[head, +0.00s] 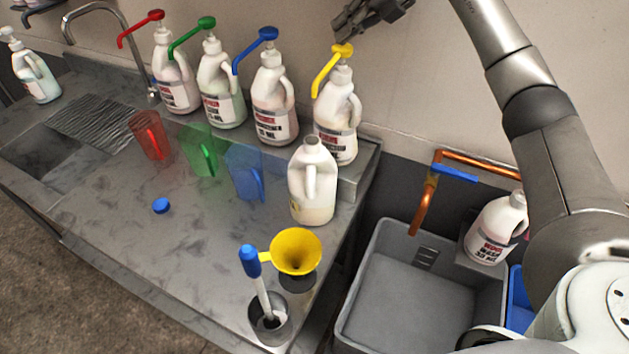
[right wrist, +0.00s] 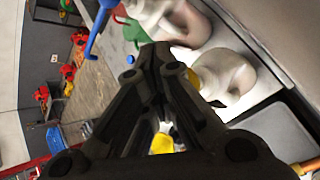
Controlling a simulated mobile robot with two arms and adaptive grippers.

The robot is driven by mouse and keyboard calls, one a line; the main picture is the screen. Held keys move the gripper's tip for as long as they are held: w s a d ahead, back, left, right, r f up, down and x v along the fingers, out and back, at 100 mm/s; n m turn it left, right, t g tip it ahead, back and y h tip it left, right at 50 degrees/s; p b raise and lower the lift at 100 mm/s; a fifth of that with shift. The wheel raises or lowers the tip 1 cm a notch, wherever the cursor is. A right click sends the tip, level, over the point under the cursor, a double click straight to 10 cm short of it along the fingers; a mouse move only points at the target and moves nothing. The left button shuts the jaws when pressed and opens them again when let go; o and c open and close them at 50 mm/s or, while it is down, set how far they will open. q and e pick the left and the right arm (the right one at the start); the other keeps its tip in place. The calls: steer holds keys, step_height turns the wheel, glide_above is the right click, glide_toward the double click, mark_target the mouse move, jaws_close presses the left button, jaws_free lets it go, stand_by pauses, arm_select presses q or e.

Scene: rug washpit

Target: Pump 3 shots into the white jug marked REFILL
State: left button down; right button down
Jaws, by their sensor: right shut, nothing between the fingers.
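An open-necked white jug (head: 311,190) with no pump stands upright near the counter's right edge; no REFILL mark is readable. Just behind it stands a white bottle (head: 338,125) with a yellow pump head (head: 341,51). The yellow spout points down to the front left, above and behind the jug's open mouth. White bottles with red (head: 155,15), green (head: 206,23) and blue (head: 268,34) pumps stand in a row to the left. My right gripper (head: 346,24) is shut and empty, just above the yellow pump head. Its closed fingers (right wrist: 156,52) show in the right wrist view. My left gripper is out of view.
A yellow funnel (head: 295,250) and a blue-handled tool in a metal cup (head: 284,327) are at the front. Red (head: 150,140), green (head: 198,150) and blue (head: 244,170) translucent containers and a blue cap (head: 161,205) lie mid-counter. A grey tub (head: 385,262) is right.

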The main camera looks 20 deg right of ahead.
steer(key=shift+f, duration=0.1)
stand_by(0.4)
steer(key=shift+f, duration=0.8)
stand_by(0.4)
steer(key=shift+r+p, duration=0.65)
steer(key=shift+r, duration=0.15)
step_height(320, 180, up, 6)
steer(key=p, duration=0.6)
steer(key=shift+r, duration=0.15)
